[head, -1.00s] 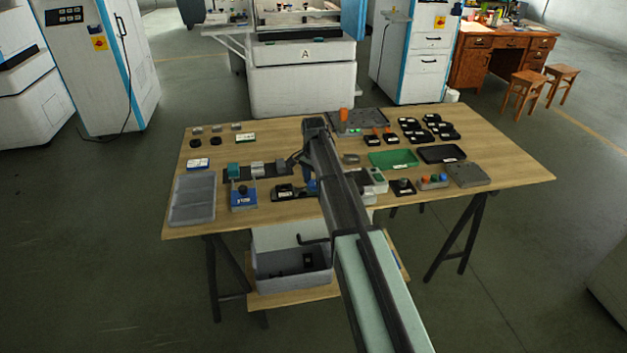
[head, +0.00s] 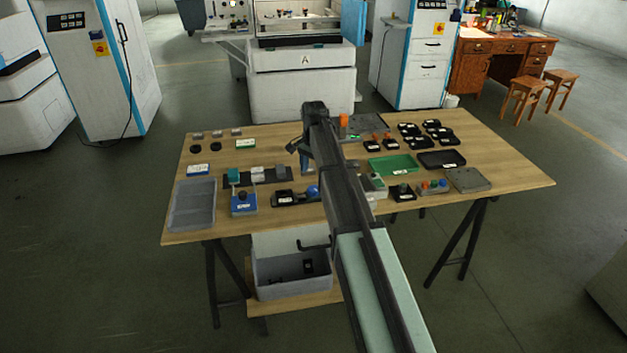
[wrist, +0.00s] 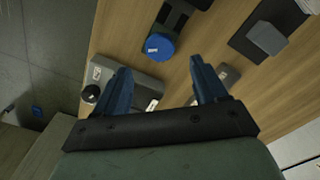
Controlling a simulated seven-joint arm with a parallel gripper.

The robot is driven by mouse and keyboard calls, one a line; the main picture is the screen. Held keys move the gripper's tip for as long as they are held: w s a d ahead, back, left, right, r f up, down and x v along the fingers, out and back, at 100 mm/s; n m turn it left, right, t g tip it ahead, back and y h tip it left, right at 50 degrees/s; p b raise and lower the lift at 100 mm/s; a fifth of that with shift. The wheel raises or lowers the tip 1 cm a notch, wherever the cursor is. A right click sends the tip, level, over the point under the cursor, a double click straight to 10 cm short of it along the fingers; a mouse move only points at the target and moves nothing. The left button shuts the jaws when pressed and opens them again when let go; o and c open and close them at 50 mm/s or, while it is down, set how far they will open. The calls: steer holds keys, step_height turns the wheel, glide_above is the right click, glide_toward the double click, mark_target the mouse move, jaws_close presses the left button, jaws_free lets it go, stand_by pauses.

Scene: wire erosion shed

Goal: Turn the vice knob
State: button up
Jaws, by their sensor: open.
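A round blue knob (wrist: 160,46) with a small white label sits on a dark fixture in the wrist view. I take it to be the vice knob. In the head view a blue knob (head: 312,191) shows beside a low black fixture (head: 285,197), just left of my arm. My gripper (wrist: 160,64) has two blue fingers spread apart with nothing between them. The knob appears beyond the fingertips, between their lines, and no contact shows. In the head view my arm hides part of the table and most of the gripper.
A green tray (head: 393,165) and several small black trays lie right of my arm. Grey block (wrist: 127,75) lies near the left finger.

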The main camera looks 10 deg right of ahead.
step_height(320, 180, up, 7)
stand_by(0.3)
steer(key=shift+f, duration=0.15)
steer(key=s+d+f+n+g, duration=0.1)
steer(key=s+d+f, duration=0.2)
steer(key=s+f, duration=0.6)
steer(key=s+d+f+n, duration=0.1)
steer(key=s+d+f, duration=0.2)
steer(key=s+f, duration=0.55)
steer(key=s+a+f+n+g, duration=0.2)
steer(key=s+f+n, duration=0.1)
steer(key=s+f, duration=1.2)
steer(key=s+a+f+n+g, duration=0.2)
steer(key=s+f, duration=0.8)
steer(key=s, duration=0.3)
steer(key=s+a+f+n+g, duration=0.1)
steer(key=s+a+f+n, duration=0.2)
steer(key=s+f, duration=0.7)
steer(key=s, duration=0.4)
steer(key=shift+g, duration=0.4)
